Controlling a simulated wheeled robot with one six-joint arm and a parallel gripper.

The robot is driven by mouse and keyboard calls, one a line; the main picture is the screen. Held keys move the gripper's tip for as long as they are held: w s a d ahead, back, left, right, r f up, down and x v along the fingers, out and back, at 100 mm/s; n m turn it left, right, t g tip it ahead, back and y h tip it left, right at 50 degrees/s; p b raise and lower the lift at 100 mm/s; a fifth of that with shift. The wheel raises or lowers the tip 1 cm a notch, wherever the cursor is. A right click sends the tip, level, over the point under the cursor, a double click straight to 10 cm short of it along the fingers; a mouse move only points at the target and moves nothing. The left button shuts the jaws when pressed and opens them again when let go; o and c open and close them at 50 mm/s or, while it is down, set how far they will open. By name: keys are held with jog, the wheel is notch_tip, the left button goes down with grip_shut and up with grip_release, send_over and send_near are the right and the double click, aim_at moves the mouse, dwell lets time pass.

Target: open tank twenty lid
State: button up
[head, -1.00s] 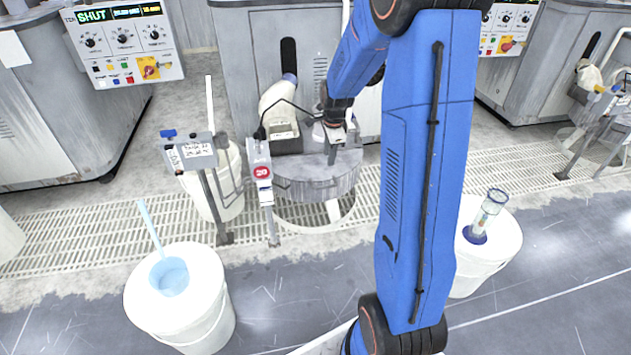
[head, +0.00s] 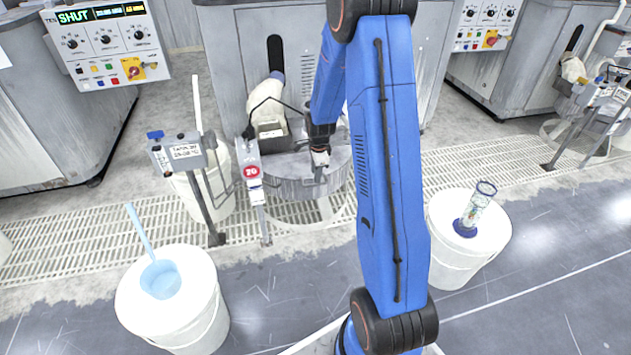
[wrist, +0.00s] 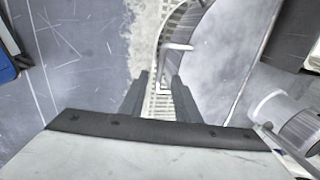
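Tank twenty (head: 290,188) is the low round grey tank beside the post with the red 20 tag (head: 251,171). Its flat grey lid (head: 285,165) lies level on top, shut as far as I can see, and my arm hides part of it. My gripper (head: 319,172) is at the lid's front edge, pointing down. In the wrist view, the two dark fingers of my gripper (wrist: 160,95) are apart. The lid's curved rim (wrist: 215,60) is to their right. A pale bar (wrist: 178,46) sticks out near the rim. I cannot tell whether anything is between the fingertips.
A white bucket with a blue dipper (head: 190,310) stands front left. Another white bucket (head: 450,250) with a clear cylinder (head: 477,210) on its top stands right. A control box (head: 188,152) on a post stands left of the tank. Floor grating (head: 90,235) runs across.

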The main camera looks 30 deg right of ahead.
aim_at(316, 185)
jog(key=shift+w+d+f, duration=0.1)
jog(key=shift+w+f, duration=0.1)
jog(key=shift+f, duration=0.7)
jog(key=shift+w+f, duration=0.15)
jog(key=shift+f, duration=0.7)
jog(key=shift+w+d+f, duration=0.1)
jog(key=shift+w+f, duration=0.1)
jog(key=shift+f, duration=0.7)
jog(key=shift+c, duration=0.3)
grip_shut()
